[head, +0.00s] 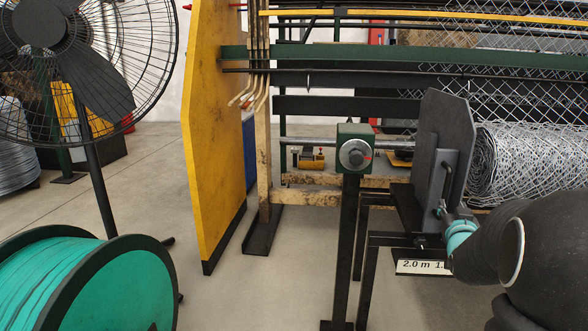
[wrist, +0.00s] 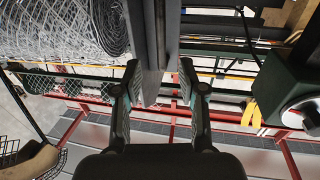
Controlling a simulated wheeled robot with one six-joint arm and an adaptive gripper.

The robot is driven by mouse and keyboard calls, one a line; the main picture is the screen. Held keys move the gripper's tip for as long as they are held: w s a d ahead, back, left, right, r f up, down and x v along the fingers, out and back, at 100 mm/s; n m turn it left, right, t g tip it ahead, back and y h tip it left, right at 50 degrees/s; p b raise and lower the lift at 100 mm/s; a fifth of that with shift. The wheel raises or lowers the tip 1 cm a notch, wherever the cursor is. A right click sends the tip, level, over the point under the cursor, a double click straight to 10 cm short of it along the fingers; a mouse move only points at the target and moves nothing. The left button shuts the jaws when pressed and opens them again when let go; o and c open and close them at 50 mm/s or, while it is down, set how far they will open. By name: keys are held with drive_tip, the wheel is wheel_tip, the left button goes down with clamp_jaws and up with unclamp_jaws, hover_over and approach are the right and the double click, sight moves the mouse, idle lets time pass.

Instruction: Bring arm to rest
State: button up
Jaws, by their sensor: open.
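My gripper (wrist: 160,72) is open in the wrist view, its two dark fingers apart. A grey upright plate (wrist: 140,30) is seen edge-on between and beyond the fingertips; I cannot tell whether they touch it. In the head view my dark arm comes in from the right, and its teal wrist part is beside the lower part of the dark end plate (head: 430,135). A black bar handle (head: 449,178) is on that plate, just above the gripper. The fingertips are mostly hidden or too small to tell in the head view.
A wire mesh roll (head: 525,160) lies behind the plate, close to my arm. A green box with a round knob (head: 355,155) stands on a post to the left. A yellow panel (head: 213,120), a fan (head: 85,60) and a teal spool (head: 85,290) are further left.

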sight(447, 192)
drive_tip(key=x, duration=1.1)
drive_tip(key=shift+w, duration=0.25)
drive_tip(key=shift+d, duration=0.1)
drive_tip(key=shift+s+d, duration=0.1)
drive_tip(key=shift+d, duration=0.05)
drive_tip(key=shift+f, duration=0.1)
